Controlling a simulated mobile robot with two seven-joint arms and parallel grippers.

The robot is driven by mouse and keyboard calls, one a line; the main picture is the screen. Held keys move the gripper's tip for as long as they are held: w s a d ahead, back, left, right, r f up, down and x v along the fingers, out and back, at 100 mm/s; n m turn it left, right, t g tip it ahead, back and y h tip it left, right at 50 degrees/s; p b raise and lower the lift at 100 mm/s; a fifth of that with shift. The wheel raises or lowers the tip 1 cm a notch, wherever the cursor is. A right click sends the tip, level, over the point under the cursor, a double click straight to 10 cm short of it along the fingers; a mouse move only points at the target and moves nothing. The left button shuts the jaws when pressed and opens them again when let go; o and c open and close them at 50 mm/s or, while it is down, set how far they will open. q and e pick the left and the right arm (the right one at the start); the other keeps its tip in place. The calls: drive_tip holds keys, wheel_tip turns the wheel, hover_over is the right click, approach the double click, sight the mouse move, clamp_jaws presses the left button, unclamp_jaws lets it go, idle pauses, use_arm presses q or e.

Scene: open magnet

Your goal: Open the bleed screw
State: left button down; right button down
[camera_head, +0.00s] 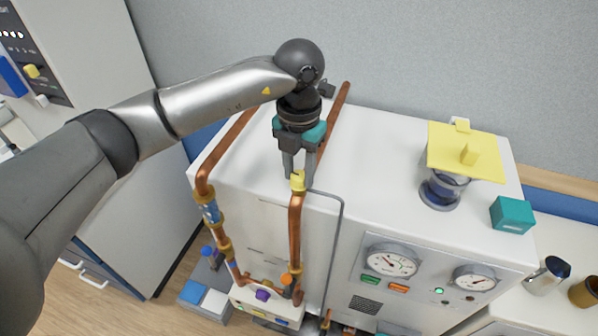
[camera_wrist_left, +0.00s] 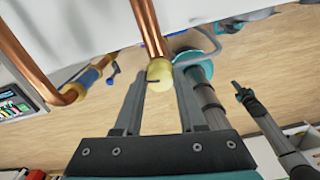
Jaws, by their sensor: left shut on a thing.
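The bleed screw (camera_head: 298,181) is a small yellow-brass fitting on top of the upright copper pipe (camera_head: 295,225) at the white cabinet's front edge. My left gripper (camera_head: 298,174) comes down on it from above and is shut on it. In the left wrist view the screw (camera_wrist_left: 159,71) is a round yellow cap with a dark slot, between the two grey fingertips (camera_wrist_left: 160,88). What looks like my right gripper (camera_wrist_left: 240,88) is small and dark in the left wrist view; its jaws cannot be made out. It does not show in the head view.
A thin grey tube (camera_head: 341,225) runs close to the right of the screw. Another copper pipe (camera_head: 202,180) with a blue sight glass stands left. A yellow-topped stand (camera_head: 470,150) and a teal box (camera_head: 512,214) occupy the cabinet's right side; its middle top is clear.

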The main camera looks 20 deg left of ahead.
sight(299, 175)
use_arm(q)
drive_tip(key=shift+n, duration=0.6)
drive_tip(key=shift+c, duration=2.4)
unclamp_jaws()
wheel_tip(299, 175, up, 15)
drive_tip(key=b, duration=0.1)
drive_tip(key=shift+r, duration=0.15)
